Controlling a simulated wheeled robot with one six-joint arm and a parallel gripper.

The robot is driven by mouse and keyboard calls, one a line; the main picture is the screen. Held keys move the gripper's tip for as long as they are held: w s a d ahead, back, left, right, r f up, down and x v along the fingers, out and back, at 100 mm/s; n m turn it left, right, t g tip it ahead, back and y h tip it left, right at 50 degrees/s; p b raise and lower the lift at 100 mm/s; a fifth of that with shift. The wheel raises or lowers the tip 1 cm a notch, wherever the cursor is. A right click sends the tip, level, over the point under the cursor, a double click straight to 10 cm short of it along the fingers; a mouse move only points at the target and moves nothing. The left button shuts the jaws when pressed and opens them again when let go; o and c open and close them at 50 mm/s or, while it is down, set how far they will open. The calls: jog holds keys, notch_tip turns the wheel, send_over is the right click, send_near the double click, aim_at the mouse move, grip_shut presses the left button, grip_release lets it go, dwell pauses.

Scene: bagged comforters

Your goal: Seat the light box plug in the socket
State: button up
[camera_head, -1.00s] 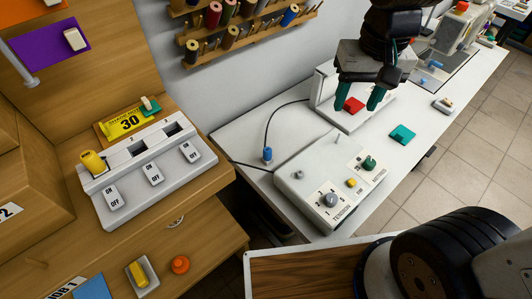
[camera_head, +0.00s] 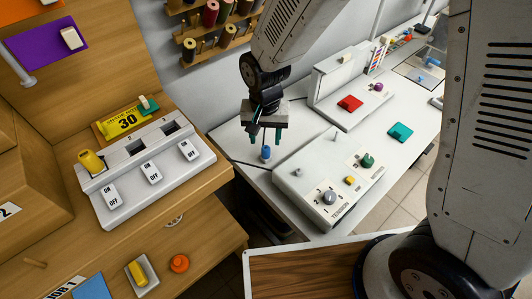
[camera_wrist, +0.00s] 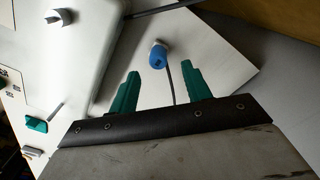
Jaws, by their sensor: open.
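A blue plug (camera_head: 266,153) with a dark cable stands on the white table, near its left end. My gripper (camera_head: 265,138) is open, pointing down just above the plug, with one green finger to each side in the head view. In the wrist view the plug (camera_wrist: 158,57) lies just beyond the fingertips (camera_wrist: 160,76), between their lines, and nothing is held. A white power strip (camera_head: 150,172) with ON/OFF switches sits on the wooden desk at left. A yellow plug (camera_head: 91,161) is in its left socket; sockets 2 (camera_head: 136,147) and 3 (camera_head: 167,128) look empty.
A grey control box (camera_head: 311,205) with a tension dial stands right of the plug, close to my gripper. A yellow tag marked 30 (camera_head: 124,121) is behind the strip. A thread rack (camera_head: 213,20) hangs on the wall. A gap separates desk and white table.

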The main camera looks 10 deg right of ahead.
aim_at(266, 148)
notch_tip(266, 148, down, 5)
jog(key=shift+s+d, duration=0.1)
jog(key=shift+s, duration=0.05)
grip_shut()
